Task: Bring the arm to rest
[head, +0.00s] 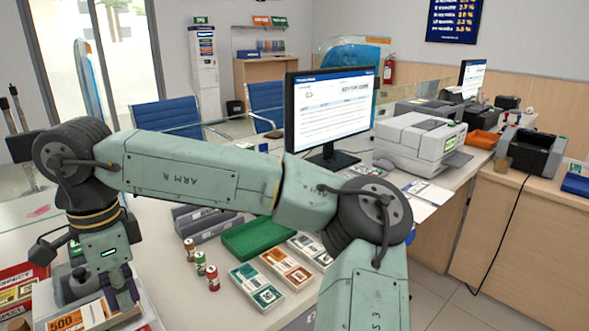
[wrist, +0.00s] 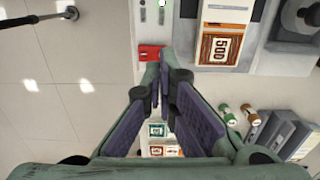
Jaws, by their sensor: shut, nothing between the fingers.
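My gripper (head: 126,298) hangs at the lower left of the head view, pointing down at the end of my green arm, which is stretched across the picture. In the wrist view my gripper (wrist: 162,68) has its two dark-padded fingers drawn together at the tips, with nothing held. An orange "500" note bundle (head: 78,318) lies in a pale holder close to the gripper; the bundle also shows in the wrist view (wrist: 220,46), right of the fingertips. Whether the fingers touch the holder cannot be told.
On the counter stand several coin rolls (head: 200,263), a green tray (head: 259,238), banknote bundles (head: 257,288) and grey trays (head: 205,221). A monitor (head: 333,108) and a white machine (head: 418,142) stand farther right. A red box (head: 20,290) is at the left edge. Floor shows left in the wrist view.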

